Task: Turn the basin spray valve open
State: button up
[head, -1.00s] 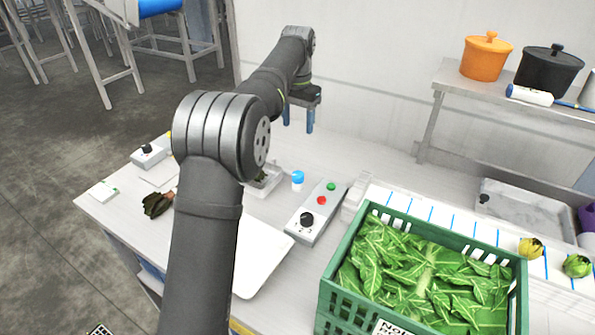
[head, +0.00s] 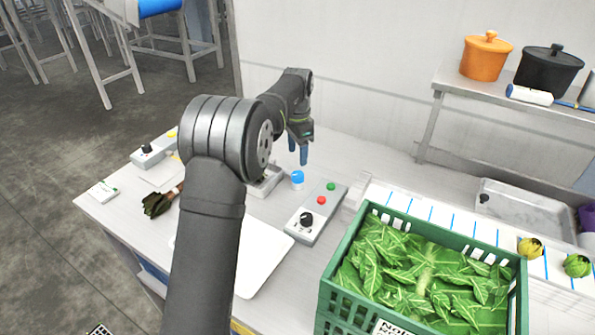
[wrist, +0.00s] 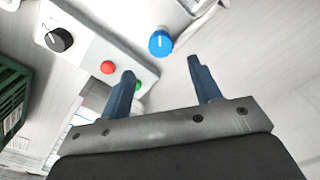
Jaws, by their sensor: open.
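The basin spray valve appears to be the blue round knob (head: 298,177) on a white base, standing on the worktop beside the grey control box. In the wrist view the blue knob (wrist: 160,42) has a white pointer line and lies beyond the fingertips, between their lines. My gripper (head: 298,157) hangs above and close to the knob, with its blue fingers pointing down. In the wrist view my gripper (wrist: 163,72) is open and empty, apart from the knob. My arm hides part of the small basin (head: 265,182) to the knob's left.
The control box (head: 317,212) with a black dial, red button and green button stands just right of the knob. A green crate of leaves (head: 342,255) is at the front right. A second box (head: 153,150) and dark greens (head: 158,203) lie left. The worktop behind the knob is clear.

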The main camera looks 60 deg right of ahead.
aim_at(298, 174)
notch_tip(298, 174, down, 8)
jog(key=shift+r, duration=0.1)
jog(key=shift+c, duration=0.4)
jog(key=c, duration=0.9)
